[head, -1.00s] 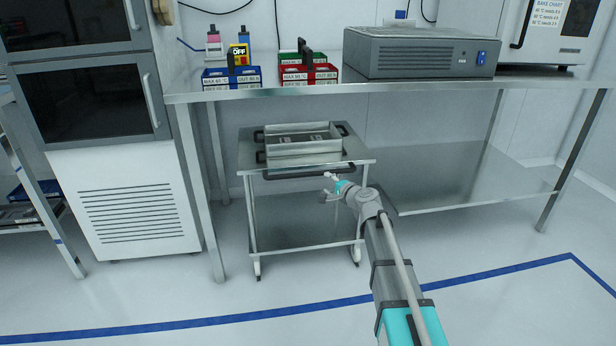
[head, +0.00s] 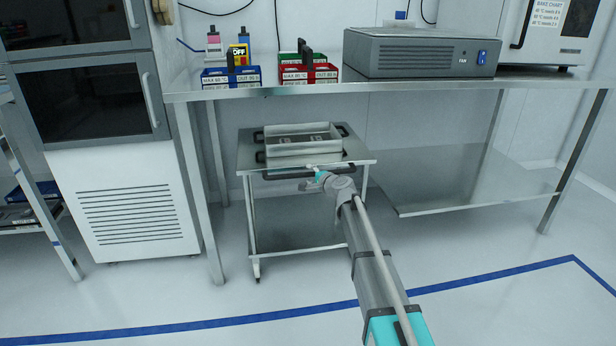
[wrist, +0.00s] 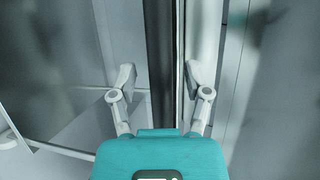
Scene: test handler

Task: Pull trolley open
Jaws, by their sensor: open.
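The steel trolley (head: 248,160) stands under the workbench, with its casters on the floor. A dark bar handle (head: 285,174) runs along the front of its top. In the wrist view the dark handle (wrist: 160,60) runs vertically between my two fingers. My gripper (head: 311,177) is at the trolley's front edge, near the middle of the handle. It also shows in the wrist view (wrist: 158,82), open, with one finger on each side of the bar and a gap to it on the left. Whether the right finger touches anything, I cannot tell.
A steel tray (head: 302,155) with dark handles sits on the trolley top. The workbench (head: 400,86) is above, with a leg (head: 212,190) left of the trolley and a low shelf (head: 470,200) at right. The floor in front, with a blue line (head: 240,321), is clear.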

